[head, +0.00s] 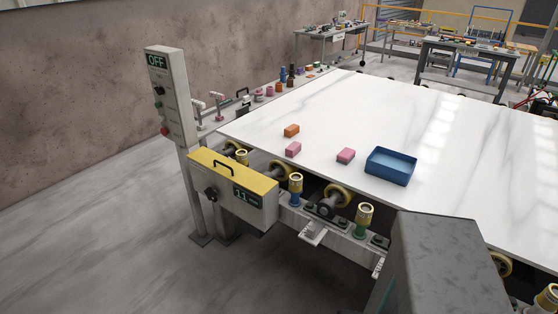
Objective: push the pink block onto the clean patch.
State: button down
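A pink block (293,149) lies near the left front edge of the white stone slab (330,110). A second pink block (346,155), with a darker grey lower part, lies to its right, just left of a blue tray. I cannot tell which pink block the task means. I cannot make out a distinct clean patch on the slab; its surface is white with grey veins and bright reflections on the right. My gripper is not in view.
An orange block (291,130) lies just behind the left pink block. The open blue tray (391,166) stands near the front edge. Rollers and a yellow-topped control box (232,185) are below the edge. The slab's middle and back are clear.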

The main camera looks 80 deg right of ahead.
aim_at(294, 148)
jog(key=u, duration=0.2)
jog(key=k, duration=1.85)
jog(key=z, duration=1.15)
jog(key=i, duration=0.5)
jog(key=u, duration=0.25)
